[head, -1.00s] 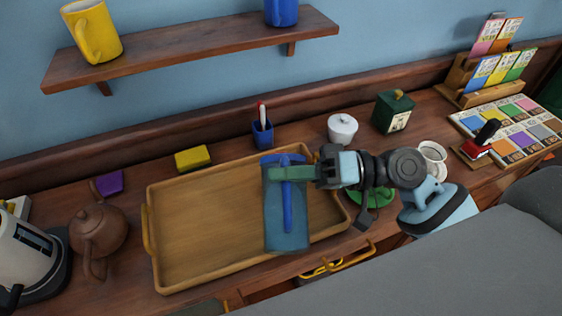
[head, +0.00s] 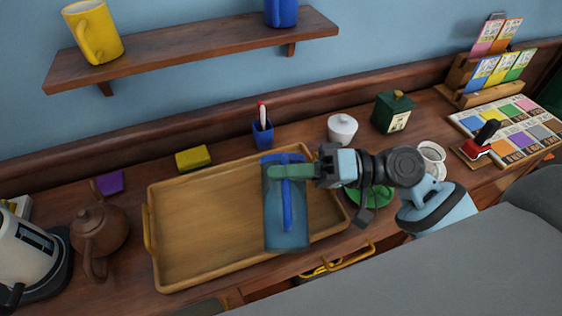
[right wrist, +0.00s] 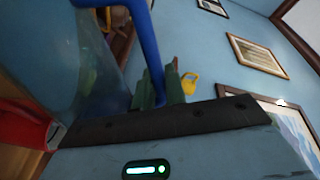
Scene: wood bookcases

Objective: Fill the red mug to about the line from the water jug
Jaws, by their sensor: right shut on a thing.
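The clear blue water jug (head: 273,228) is in front of me, over the right part of the wooden tray. My right gripper (head: 286,172) is shut on its blue handle. In the right wrist view the jug's see-through wall (right wrist: 88,62) fills the upper left, and the green fingers (right wrist: 160,88) close around the handle. A red thing (right wrist: 24,127), which looks like part of the red mug, shows at the lower left there. I cannot see the red mug or its line in the head view. The water level is not clear. My left gripper is out of view.
The wooden tray (head: 200,225) has a bare left part. A brown teapot (head: 98,235) and a kettle (head: 30,255) stand left of it. A white mug (head: 432,155) is right.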

